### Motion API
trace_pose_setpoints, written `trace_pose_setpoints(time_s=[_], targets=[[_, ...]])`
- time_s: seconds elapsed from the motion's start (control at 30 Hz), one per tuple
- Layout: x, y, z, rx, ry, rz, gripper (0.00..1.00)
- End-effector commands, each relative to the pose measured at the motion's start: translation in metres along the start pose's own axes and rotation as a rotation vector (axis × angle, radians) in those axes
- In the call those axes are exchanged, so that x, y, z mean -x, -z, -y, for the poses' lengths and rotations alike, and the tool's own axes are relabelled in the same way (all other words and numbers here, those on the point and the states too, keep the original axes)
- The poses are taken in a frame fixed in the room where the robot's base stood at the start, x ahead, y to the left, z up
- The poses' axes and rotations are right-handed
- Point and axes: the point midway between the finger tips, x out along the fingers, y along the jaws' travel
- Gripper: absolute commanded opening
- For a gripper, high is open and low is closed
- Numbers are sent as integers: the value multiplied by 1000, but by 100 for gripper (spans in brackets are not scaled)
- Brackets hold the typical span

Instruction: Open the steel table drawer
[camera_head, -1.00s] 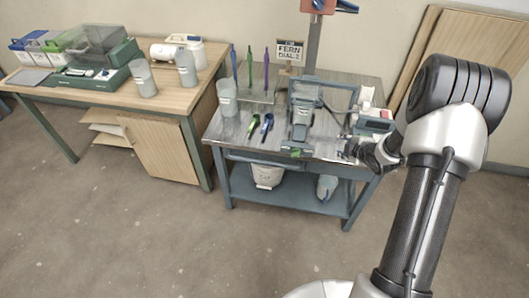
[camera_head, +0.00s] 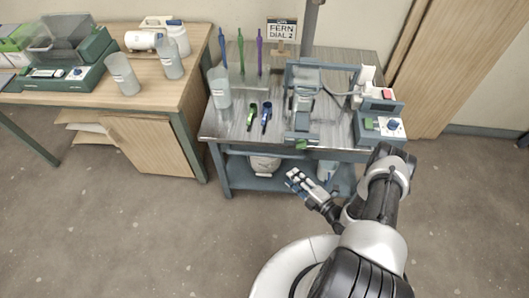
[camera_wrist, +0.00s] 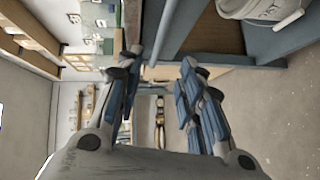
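The steel table (camera_head: 222,128) stands ahead of me in the head view, with a grey metal top and a blue-grey frame. Its drawer front (camera_head: 240,152) runs just under the top's front edge and looks flush with the frame; its handle is hard to make out. My gripper (camera_head: 297,181) is in front of the table, below the top's edge, and apart from the drawer as far as I can tell. In the wrist view my gripper (camera_wrist: 160,65) has its two blue-padded fingers spread with nothing between them. Part of the table frame (camera_wrist: 174,30) runs along beyond the fingers.
A white bucket (camera_head: 264,165) stands on the lower shelf; it also shows in the wrist view (camera_wrist: 265,8). A wooden table (camera_head: 185,95) adjoins at left. Floor in front is clear.

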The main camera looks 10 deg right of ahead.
Motion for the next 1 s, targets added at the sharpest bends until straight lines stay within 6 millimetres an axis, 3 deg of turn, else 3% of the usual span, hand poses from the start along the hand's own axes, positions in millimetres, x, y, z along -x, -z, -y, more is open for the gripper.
trace_pose_setpoints(time_s=[0.6, 0.8, 1.0], targets=[[-130, 2, 2, 1, 1, -5, 35], [-153, 1, 2, 0, 2, -3, 35], [-160, 0, 0, -2, 2, 0, 35]])
